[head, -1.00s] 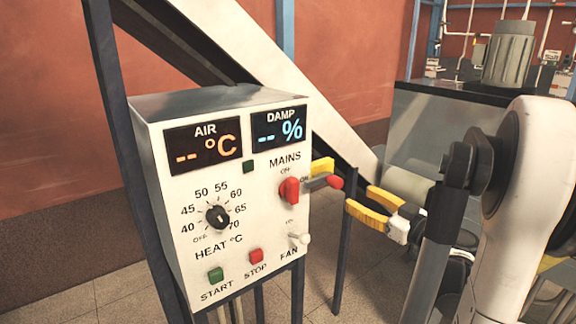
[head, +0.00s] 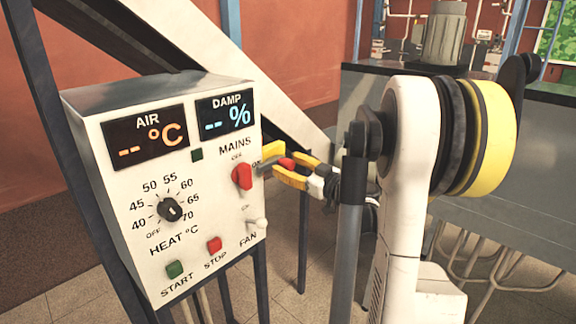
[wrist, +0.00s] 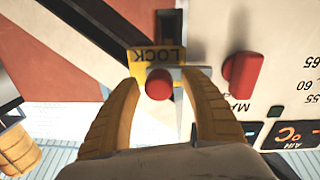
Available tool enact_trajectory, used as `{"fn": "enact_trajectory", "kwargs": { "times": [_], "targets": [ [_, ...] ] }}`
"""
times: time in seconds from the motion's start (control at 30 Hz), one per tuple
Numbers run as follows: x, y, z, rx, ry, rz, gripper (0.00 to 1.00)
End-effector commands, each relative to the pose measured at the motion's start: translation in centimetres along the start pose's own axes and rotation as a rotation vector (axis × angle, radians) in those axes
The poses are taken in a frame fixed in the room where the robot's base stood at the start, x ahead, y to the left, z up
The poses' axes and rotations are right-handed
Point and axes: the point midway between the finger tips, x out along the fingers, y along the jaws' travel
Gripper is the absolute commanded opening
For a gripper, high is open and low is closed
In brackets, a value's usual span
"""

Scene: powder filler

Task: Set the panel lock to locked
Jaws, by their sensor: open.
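The panel lock is on the right side of the white control box (head: 170,180). Its yellow plate (wrist: 150,55) reads LOCK, upside down in the wrist view. A grey lever (head: 270,169) with a red ball knob (wrist: 159,84) stands out from it; the red knob also shows in the head view (head: 287,163). My gripper (wrist: 161,82) is open, with its yellow fingers on either side of the red knob. I cannot tell whether either finger touches it. The lock's set position is not clear to me.
The red MAINS switch (head: 242,176) and white FAN switch (head: 257,223) are on the front face close by. The HEAT dial (head: 170,209), green START button (head: 175,269) and red STOP button (head: 214,244) are farther left. A dark frame post (head: 304,240) stands below my gripper.

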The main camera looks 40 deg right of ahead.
Motion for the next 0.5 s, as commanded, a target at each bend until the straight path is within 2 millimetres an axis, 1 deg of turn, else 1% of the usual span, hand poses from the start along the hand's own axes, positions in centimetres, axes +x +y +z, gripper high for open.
{"fn": "enact_trajectory", "kwargs": {
  "times": [0.03,0.07,0.1,0.17,0.2,0.23,0.37,0.47,0.5],
  "targets": [
    [0.0,0.0,0.0,0.0,0.0,0.0,0.53],
    [0.0,0.0,0.0,0.0,0.0,0.0,0.49],
    [0.0,0.0,0.0,0.0,0.0,0.0,0.37],
    [0.0,0.0,0.0,0.0,0.0,0.0,0.18],
    [0.0,0.0,0.0,0.0,0.0,0.0,0.06],
    [0.0,0.0,0.0,0.0,0.0,0.0,0.0],
    [0.0,-0.1,0.0,0.0,0.0,0.0,0.0],
    [-0.1,-1.0,-0.1,0.0,0.0,-0.001,0.0],
    [-0.1,-1.5,-0.2,0.0,0.0,-0.001,0.0]
  ]
}}
